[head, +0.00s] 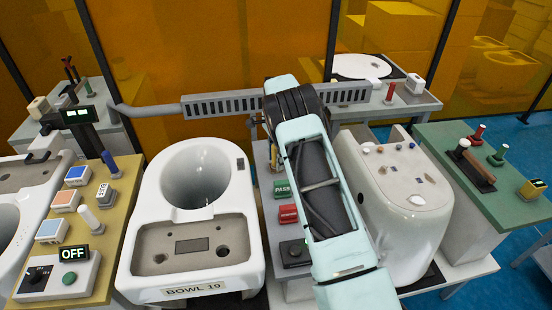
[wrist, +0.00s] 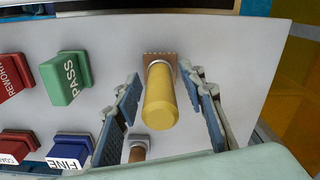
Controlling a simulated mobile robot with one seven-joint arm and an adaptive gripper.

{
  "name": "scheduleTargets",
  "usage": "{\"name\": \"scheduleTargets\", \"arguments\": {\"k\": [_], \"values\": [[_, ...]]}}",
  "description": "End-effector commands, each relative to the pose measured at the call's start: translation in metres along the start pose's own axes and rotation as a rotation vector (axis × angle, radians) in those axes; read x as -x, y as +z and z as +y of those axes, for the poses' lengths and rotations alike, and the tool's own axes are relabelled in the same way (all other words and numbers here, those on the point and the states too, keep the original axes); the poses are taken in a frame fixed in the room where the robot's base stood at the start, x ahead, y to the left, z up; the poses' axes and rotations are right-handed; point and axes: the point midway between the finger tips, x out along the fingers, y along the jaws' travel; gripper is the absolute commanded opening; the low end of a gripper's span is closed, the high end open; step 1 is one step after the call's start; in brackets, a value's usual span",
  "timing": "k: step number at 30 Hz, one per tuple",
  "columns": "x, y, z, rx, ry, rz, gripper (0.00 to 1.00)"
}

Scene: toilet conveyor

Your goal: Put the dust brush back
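In the wrist view, what looks like the dust brush (wrist: 160,100) has a yellow handle, a pale collar and a brown, toothed end. It is at the light grey table top (wrist: 225,45), handle toward the camera. My gripper (wrist: 162,78) is open, with one finger on each side of the yellow handle and gaps visible on both sides. I cannot tell where the brush's own place is.
A green PASS stamp (wrist: 65,78), red stamps and a blue FINE stamp (wrist: 70,150) stand left of the brush. A tan cylinder (wrist: 138,152) is close to my fingers. White BOWL 19 (head: 150,240) and another ceramic piece (head: 410,220) flank my arm. A green-topped bench (head: 510,205) is at right.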

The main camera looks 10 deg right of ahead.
Motion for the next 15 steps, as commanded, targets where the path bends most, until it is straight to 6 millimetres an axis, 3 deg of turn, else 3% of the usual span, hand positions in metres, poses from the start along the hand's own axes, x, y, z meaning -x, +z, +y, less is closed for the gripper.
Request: {"name": "scheduleTargets", "arguments": {"k": [7, 15], "values": [[0.017, 0.0, -0.001, 0.0, -0.003, 0.001, 0.37], [0.076, 0.0, -0.001, 0.0, -0.005, 0.001, 0.37]]}}
